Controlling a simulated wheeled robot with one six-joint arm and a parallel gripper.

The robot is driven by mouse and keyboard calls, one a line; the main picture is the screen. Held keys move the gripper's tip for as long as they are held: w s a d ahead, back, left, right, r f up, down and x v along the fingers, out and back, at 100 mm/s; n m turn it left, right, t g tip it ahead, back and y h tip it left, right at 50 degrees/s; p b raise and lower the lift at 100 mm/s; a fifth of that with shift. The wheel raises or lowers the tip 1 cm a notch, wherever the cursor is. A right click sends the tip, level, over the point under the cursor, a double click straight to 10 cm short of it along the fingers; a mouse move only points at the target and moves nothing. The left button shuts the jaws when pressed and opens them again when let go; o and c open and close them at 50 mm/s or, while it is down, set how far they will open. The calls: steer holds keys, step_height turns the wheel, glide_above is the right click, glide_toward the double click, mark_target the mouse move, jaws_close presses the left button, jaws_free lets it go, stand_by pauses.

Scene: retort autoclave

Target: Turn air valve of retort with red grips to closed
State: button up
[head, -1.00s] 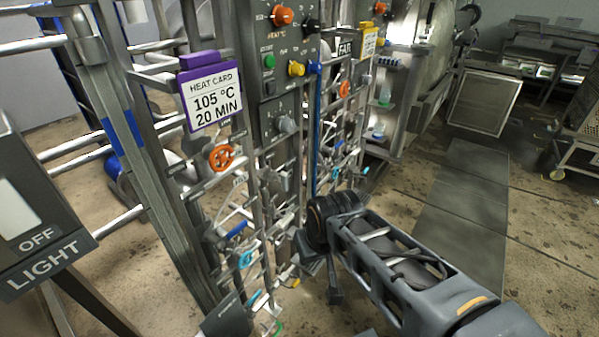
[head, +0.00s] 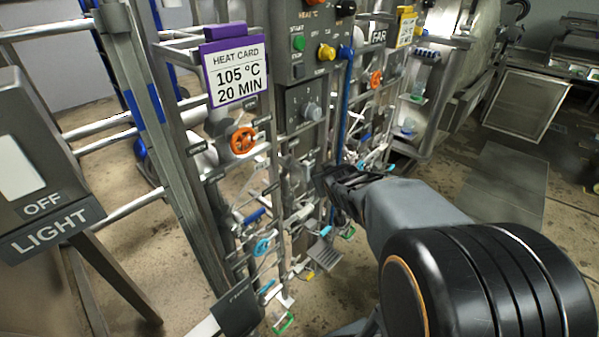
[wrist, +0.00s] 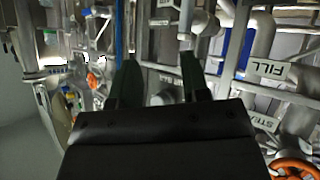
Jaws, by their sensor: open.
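My gripper (head: 328,180) is open and empty in front of the pipework of the near panel. In the wrist view its two fingers (wrist: 160,72) stand apart, with grey pipes and fittings beyond them. I cannot tell which fitting is the air valve, and no red lever grip shows clearly. An orange-red handwheel (head: 243,140) is on the near pipework, left of my gripper. An orange handwheel (wrist: 295,168) shows at the lower right of the wrist view, near inverted labels, one reading FILL (wrist: 272,69). Another orange-red handwheel (head: 376,78) sits farther back.
A purple-framed heat card (head: 236,74) hangs beside the grey control panel (head: 307,104). Blue (head: 254,215) and cyan (head: 262,246) handles are low on the pipework. A light switch box (head: 40,180) stands at the left.

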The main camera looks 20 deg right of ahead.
steer(key=w+d+f+n+t+y+b, duration=0.1)
steer(key=w+d+f+n+t+y, duration=0.1)
steer(key=w+d+f+t, duration=0.15)
steer(key=n+t+y+b, duration=0.2)
steer(key=n+y, duration=0.1)
steer(key=y, duration=0.6)
glide_toward(309, 170)
steer(key=p+x, duration=0.1)
steer(key=x, duration=1.1)
steer(key=shift+w+a, duration=0.15)
steer(key=shift+w, duration=0.15)
jaws_close()
